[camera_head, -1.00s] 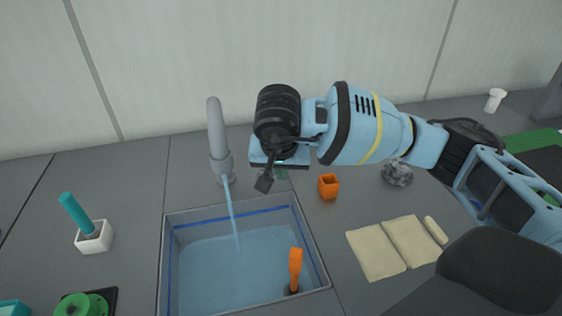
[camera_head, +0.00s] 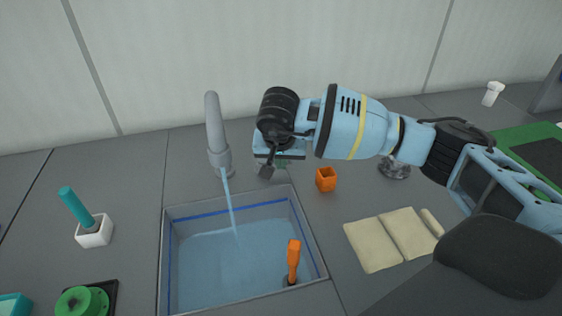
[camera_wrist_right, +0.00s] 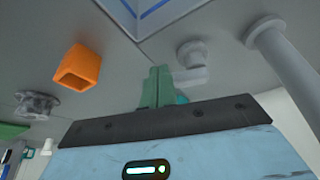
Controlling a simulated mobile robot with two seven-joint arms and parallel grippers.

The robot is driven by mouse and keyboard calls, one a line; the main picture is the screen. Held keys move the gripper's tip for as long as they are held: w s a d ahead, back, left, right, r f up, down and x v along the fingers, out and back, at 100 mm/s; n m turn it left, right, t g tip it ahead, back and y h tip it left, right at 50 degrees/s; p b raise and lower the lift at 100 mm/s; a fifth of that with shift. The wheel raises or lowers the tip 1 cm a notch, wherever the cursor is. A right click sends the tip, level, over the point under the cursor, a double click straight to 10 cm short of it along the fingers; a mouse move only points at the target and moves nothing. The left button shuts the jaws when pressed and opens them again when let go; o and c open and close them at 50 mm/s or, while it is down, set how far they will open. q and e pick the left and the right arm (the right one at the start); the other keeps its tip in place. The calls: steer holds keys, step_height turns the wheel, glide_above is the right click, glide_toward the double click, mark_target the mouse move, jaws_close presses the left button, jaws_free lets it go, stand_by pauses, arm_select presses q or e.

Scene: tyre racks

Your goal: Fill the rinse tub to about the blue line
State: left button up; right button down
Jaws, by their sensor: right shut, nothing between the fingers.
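The grey rinse tub (camera_head: 312,232) is sunk in the counter, with a blue line (camera_head: 215,214) around its inner walls. Its water (camera_head: 215,265) stands below that line. The grey tap (camera_head: 216,135) pours a stream (camera_head: 229,200) into it. My right gripper (camera_head: 267,172) is right of the tap, beyond the tub's back right corner, partly hidden by its own wrist. In the right wrist view its green fingers (camera_wrist_right: 158,86) are shut and empty, close beside a pale tap lever (camera_wrist_right: 192,76). I cannot tell whether they touch it. My left gripper is not in view.
An orange-handled tool (camera_head: 293,262) stands in the tub's front right corner. An orange cup (camera_head: 326,179) and beige cloths (camera_head: 390,240) lie to the right. A white holder with a teal handle (camera_head: 94,231) and a green disc (camera_head: 82,302) are left.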

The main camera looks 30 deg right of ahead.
steer(key=shift+w+d+n, duration=0.1)
steer(key=shift+d+n, duration=0.15)
steer(key=shift+n, duration=0.05)
steer(key=shift+w+d+n+t+y, duration=0.3)
steer(key=shift+d+n+y, duration=0.15)
steer(key=shift+n, duration=0.45)
steer(key=shift+w+d, duration=0.15)
steer(key=shift+d, duration=0.1)
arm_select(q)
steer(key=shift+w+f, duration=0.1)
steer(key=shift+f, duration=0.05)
arm_select(e)
steer(key=shift+a, duration=0.1)
